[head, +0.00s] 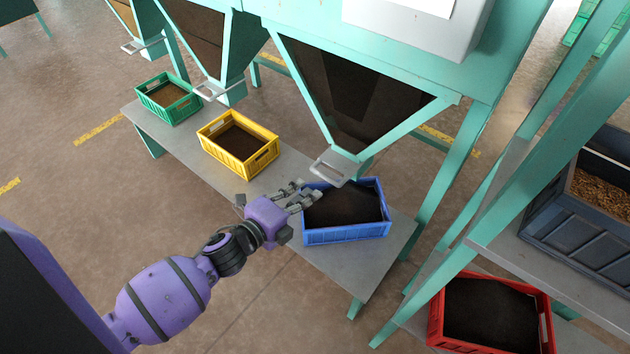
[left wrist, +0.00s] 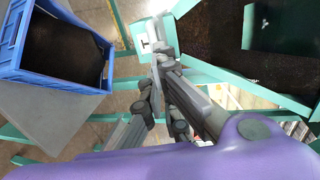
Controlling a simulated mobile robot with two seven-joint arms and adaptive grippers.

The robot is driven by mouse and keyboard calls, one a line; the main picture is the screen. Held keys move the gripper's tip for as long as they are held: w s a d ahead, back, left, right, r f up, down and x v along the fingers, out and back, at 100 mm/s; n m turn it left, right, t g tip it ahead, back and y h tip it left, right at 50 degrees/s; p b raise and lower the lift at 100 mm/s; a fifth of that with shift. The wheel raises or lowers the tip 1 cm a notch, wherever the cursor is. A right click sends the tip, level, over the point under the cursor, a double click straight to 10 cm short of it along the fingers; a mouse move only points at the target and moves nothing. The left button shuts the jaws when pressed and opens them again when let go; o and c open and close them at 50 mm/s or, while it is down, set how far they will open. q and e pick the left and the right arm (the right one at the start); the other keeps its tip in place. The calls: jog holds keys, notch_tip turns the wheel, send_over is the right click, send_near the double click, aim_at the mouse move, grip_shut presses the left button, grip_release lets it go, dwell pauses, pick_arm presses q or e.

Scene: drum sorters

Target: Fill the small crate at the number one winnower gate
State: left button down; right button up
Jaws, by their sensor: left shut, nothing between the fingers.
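A blue crate (head: 347,236) stands on the grey bench under the nearest hopper's gate, with dark grainy material inside. It also shows in the left wrist view (left wrist: 62,78). That gate has a pale grey handle (head: 328,173) at the hopper's bottom. In the left wrist view a pale plate with a dark mark (left wrist: 150,38), perhaps a one, is close beyond the fingers. My left gripper (head: 307,191) is shut and empty, by the crate's left rim and just below and left of the handle. I cannot tell if it touches either. My right gripper is out of view.
A red crate (head: 436,318) and a dark blue bin (head: 572,248) sit on a rack at right. Teal hopper legs (head: 448,170) stand behind the bench.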

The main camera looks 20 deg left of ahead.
pick_arm(q)
send_near(336, 167)
jog(key=shift+w+d+f, duration=0.3)
jog(key=shift+w+f, duration=0.2)
jog(key=shift+w, duration=0.3)
jog(key=shift+r+x, duration=0.15)
jog(key=shift+x, duration=0.65)
jog(key=shift+r+x, duration=0.15)
jog(key=shift+x, duration=0.65)
jog(key=shift+r, duration=0.1)
